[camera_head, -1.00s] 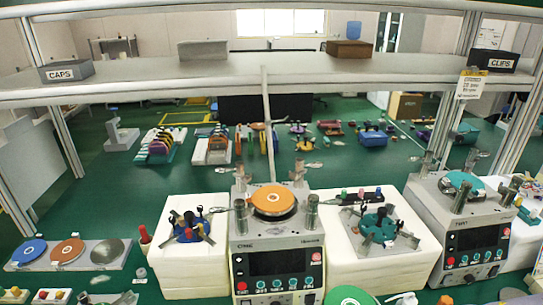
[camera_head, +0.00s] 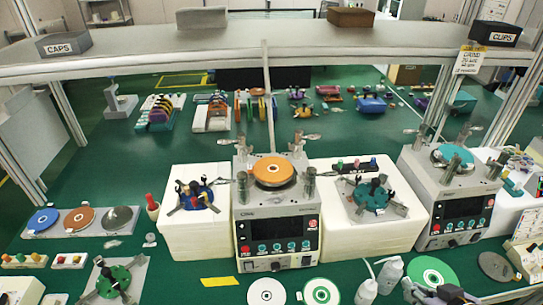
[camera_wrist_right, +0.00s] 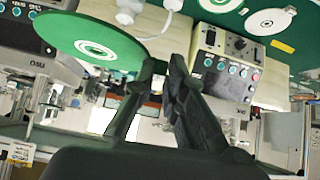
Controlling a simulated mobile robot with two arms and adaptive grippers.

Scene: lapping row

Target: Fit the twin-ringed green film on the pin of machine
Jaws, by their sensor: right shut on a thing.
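A green film (camera_head: 432,272) with pale concentric rings is at the lower right in the head view. It also shows large in the right wrist view (camera_wrist_right: 82,30). My right gripper (camera_head: 452,294) is at its near edge, and in the wrist view its dark fingers (camera_wrist_right: 158,72) are shut on the film's rim. The centre machine (camera_head: 277,232) carries an orange disc (camera_head: 273,171) on top. Machine TWO (camera_head: 462,215) carries a teal disc (camera_head: 452,156). My left gripper is not in view.
A white film (camera_head: 266,292) lies beside the second green film. White bottles (camera_head: 390,275) stand just left of the held film. A grey disc (camera_head: 494,266) is to its right. White blocks (camera_head: 192,240) flank the centre machine. A shelf (camera_head: 240,48) spans overhead.

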